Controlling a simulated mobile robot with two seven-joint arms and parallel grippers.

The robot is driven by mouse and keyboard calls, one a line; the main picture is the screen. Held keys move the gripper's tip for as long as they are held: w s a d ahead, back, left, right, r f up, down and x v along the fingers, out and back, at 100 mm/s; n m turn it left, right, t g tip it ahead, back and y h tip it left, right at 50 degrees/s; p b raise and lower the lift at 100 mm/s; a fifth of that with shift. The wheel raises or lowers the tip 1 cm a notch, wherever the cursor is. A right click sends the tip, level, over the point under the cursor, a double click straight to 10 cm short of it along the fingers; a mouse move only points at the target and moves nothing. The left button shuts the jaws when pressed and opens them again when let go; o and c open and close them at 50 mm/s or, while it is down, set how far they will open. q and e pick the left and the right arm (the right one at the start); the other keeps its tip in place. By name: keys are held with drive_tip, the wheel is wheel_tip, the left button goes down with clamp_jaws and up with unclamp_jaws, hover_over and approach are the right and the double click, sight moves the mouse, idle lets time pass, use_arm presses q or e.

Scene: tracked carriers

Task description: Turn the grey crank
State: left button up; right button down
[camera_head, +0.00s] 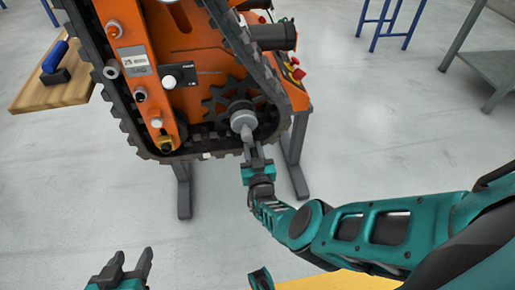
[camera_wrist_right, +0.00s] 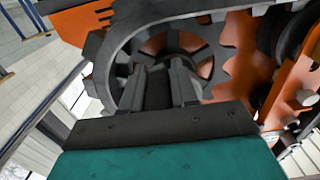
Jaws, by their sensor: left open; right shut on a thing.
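The grey crank (camera_head: 242,120) sits at the hub of the dark sprocket (camera_head: 222,100), low on the orange tracked carrier (camera_head: 180,45). Its handle points down toward my right gripper (camera_head: 250,154). My right gripper is shut on the crank's lower end. In the right wrist view, my right gripper's fingers (camera_wrist_right: 168,88) reach toward the sprocket (camera_wrist_right: 205,62) and hide most of the crank. My left gripper (camera_head: 125,262) is open and empty at the bottom left, away from the carrier.
A black rubber track (camera_head: 110,85) runs around the carrier. Grey stand legs (camera_head: 183,190) hold it up. A wooden board (camera_head: 50,92) with a blue-handled tool (camera_head: 55,55) is at the left. A grey table (camera_head: 490,65) stands at the far right. The floor between is clear.

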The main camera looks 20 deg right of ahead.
drive_tip(key=shift+w+d+r, duration=0.1)
drive_tip(key=shift+d+r, duration=0.1)
drive_tip(key=shift+d, duration=0.1)
drive_tip(key=c, duration=1.1)
unclamp_jaws()
drive_tip(key=shift+o, duration=1)
drive_tip(key=shift+a+f, duration=0.1)
drive_tip(key=shift+a, duration=0.1)
